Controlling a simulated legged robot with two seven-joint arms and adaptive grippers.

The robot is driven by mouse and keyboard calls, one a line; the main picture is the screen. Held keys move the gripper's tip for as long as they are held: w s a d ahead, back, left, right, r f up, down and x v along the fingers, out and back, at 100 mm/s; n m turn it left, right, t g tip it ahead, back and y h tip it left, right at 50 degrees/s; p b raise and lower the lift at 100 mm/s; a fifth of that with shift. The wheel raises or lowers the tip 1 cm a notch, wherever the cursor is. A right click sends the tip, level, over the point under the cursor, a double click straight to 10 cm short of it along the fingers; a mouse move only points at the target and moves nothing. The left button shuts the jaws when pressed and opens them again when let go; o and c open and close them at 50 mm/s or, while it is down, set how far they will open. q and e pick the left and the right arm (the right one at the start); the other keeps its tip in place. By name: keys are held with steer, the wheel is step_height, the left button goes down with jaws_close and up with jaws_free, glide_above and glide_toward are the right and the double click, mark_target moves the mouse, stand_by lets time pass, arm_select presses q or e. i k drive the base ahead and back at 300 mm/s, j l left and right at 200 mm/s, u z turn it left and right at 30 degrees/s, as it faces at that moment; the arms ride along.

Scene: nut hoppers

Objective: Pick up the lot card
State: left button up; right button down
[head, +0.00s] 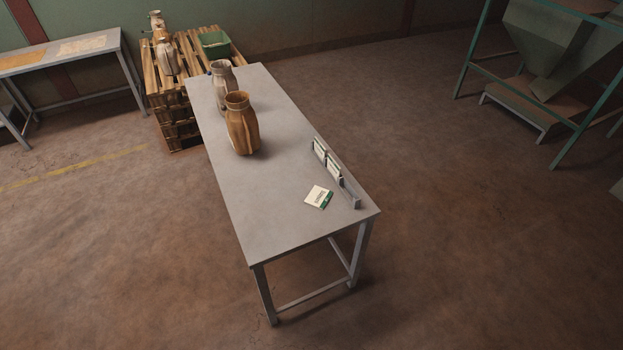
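A small white card with a green edge, the lot card (319,196), lies flat on the grey table (250,210) near its front right end. Beside it, along the table's right edge, stands a narrow grey rack (350,193) with upright white and green cards (327,160) in its far part. The rack's near part looks empty. The lot card lies to the left of the rack, apart from it. Neither of my grippers shows in the head view.
A brown sack (242,124) and a paler sack (223,76) stand on the table's far half. Behind are a wooden pallet stack (172,112) with sacks and a green bin (215,44). A hopper (555,45) stands far right. Floor around the table's near end is clear.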

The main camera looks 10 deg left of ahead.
mark_target(318, 197)
steer(key=i+l+u, duration=0.15)
steer(key=i+l, duration=0.4)
steer(key=i+l+u, duration=0.15)
steer(key=i+l, duration=0.35)
steer(key=l, duration=0.15)
